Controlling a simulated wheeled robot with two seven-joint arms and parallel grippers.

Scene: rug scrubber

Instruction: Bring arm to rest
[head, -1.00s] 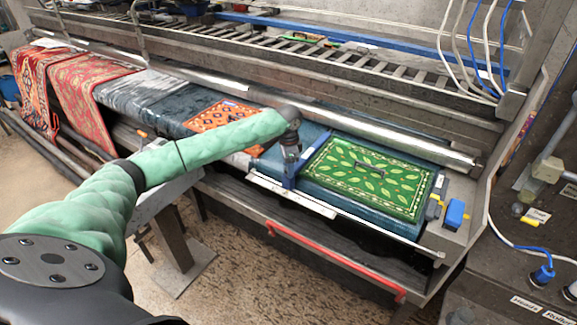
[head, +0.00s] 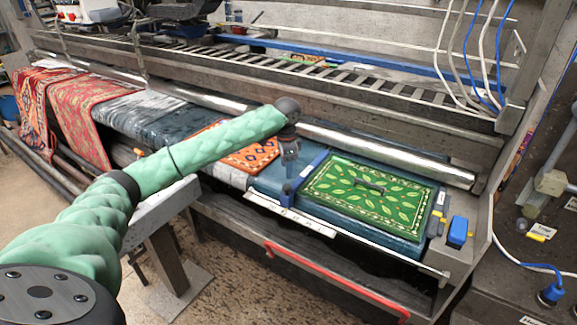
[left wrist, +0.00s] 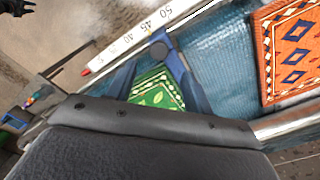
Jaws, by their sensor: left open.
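My left arm reaches in from the left in the head view. Its gripper (head: 290,163) points down, open, over the blue padded bed, beside the upright blue bar (head: 308,172). Whether it touches the bar cannot be told. The green leaf-patterned rug (head: 345,190) lies flat to the right, with a small dark handle-like item on it. In the left wrist view, the dark gripper body fills the bottom, blue pieces converge at a round knob (left wrist: 158,48), and part of the green rug (left wrist: 155,94) shows between them. My right gripper is not in view.
An orange patterned rug (head: 256,158) lies left of the bar, partly behind my forearm. A white numbered ruler (head: 290,214) runs along the bed's front edge. A metal roller (head: 400,153) lies behind, a red rail (head: 330,283) in front. Floor is free at the lower middle.

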